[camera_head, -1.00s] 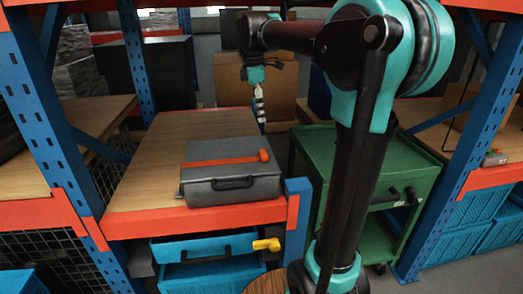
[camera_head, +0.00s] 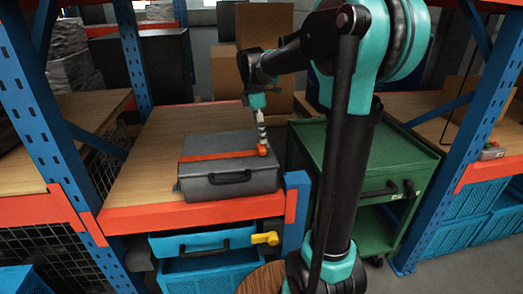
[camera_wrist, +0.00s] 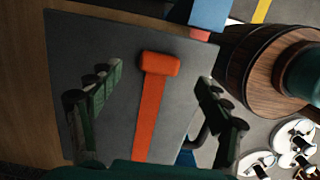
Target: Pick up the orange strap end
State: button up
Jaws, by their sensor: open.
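A grey case (camera_head: 232,184) with a black front handle lies on the wooden shelf. An orange strap runs across its lid, and its thicker orange strap end (camera_head: 262,150) sits at the lid's right side. In the wrist view the strap end (camera_wrist: 161,64) is a block at the top of the strap, between my two fingers. My gripper (camera_head: 262,140) is above the right side of the case, fingers pointing down. In the wrist view my gripper (camera_wrist: 155,95) is open and empty, one finger on each side of the strap, with gaps to both. Its height above the lid is hard to tell.
The wooden shelf (camera_head: 135,180) has free room left of the case. A green cart (camera_head: 400,157) stands to the right. A blue post (camera_head: 297,205) rises beside the case.

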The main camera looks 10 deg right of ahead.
aim_at(261, 146)
notch_tip(261, 146, down, 5)
jog(key=shift+d+f, duration=0.1)
dwell(0.3)
jog(key=c, duration=1.1)
notch_tip(261, 146, up, 10)
jog(key=shift+r, duration=0.1)
